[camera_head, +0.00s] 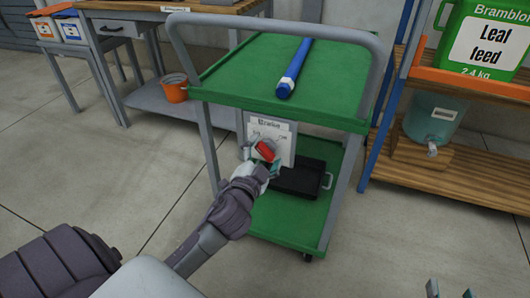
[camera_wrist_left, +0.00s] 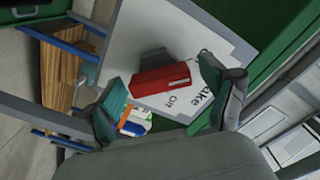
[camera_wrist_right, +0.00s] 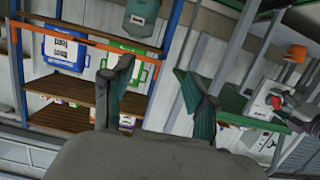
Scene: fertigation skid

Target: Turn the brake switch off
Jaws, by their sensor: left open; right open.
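The brake switch is a red lever (camera_head: 265,150) on a white labelled panel (camera_head: 285,136) hanging under the green cart's top. My left gripper (camera_head: 261,163) is open at the panel. Its fingers (camera_wrist_left: 165,100) stand on either side of the lever's lower part of the view; contact cannot be told. My right gripper (camera_wrist_right: 158,98) is open and empty, away from the switch; only its tips (camera_head: 450,290) show in the head view.
The green cart (camera_head: 235,75) has a grey push handle (camera_head: 270,27) and a blue tube (camera_head: 295,68) on top. A wooden shelf (camera_head: 470,165) stands right. Floor in front is clear.

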